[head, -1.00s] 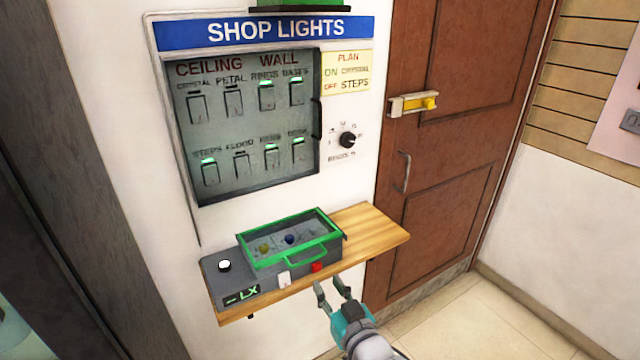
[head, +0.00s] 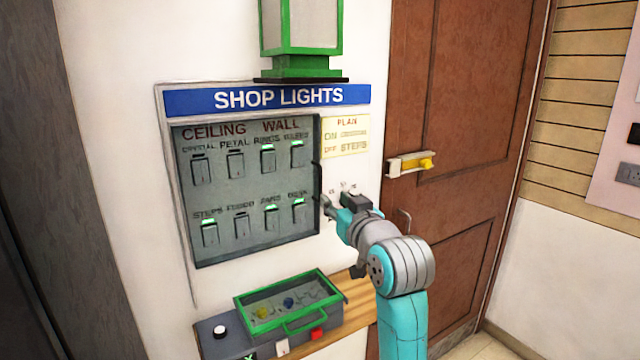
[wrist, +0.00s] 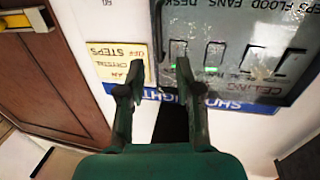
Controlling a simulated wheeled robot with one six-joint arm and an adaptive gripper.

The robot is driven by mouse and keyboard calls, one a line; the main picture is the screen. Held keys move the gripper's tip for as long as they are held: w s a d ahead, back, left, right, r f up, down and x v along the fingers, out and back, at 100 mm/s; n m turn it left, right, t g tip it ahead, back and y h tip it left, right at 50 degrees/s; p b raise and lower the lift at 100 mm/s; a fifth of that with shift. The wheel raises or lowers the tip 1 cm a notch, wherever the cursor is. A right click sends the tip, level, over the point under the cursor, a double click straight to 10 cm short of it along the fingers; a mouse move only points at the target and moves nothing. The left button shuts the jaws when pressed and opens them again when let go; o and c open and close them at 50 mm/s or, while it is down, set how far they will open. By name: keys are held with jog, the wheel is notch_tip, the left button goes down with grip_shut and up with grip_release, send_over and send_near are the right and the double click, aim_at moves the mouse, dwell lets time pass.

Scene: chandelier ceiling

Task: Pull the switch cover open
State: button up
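The switch cover (head: 245,245) is a dark-framed clear panel under the blue SHOP LIGHTS sign, lying shut over two rows of switches. Its dark upright handle (head: 317,184) is on the right edge; in the wrist view, turned upside down, a dark handle piece (wrist: 157,18) shows near the top. My gripper (head: 328,205) is beside the cover's right edge, near the handle's lower end. In the wrist view my gripper (wrist: 160,64) has its two fingers apart with nothing between them. I cannot tell whether a finger touches the handle.
A rotary knob is mostly hidden behind my gripper. A yellow plan note (head: 345,140) is right of the cover. Below, a wooden shelf (head: 362,315) bears a grey box with a green-framed lid (head: 285,300). A green lantern (head: 302,72) stands above the sign. A brown door (head: 450,150) is right.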

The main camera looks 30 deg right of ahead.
aim_at(321, 183)
jog(key=w, duration=0.3)
jog(key=w+d, duration=0.1)
jog(key=w, duration=0.3)
jog(key=w+d, duration=0.1)
jog(key=w, duration=0.2)
jog(key=shift+w+d+r, duration=0.1)
jog(key=shift+w+r, duration=0.15)
jog(key=shift+w, duration=0.1)
grip_shut()
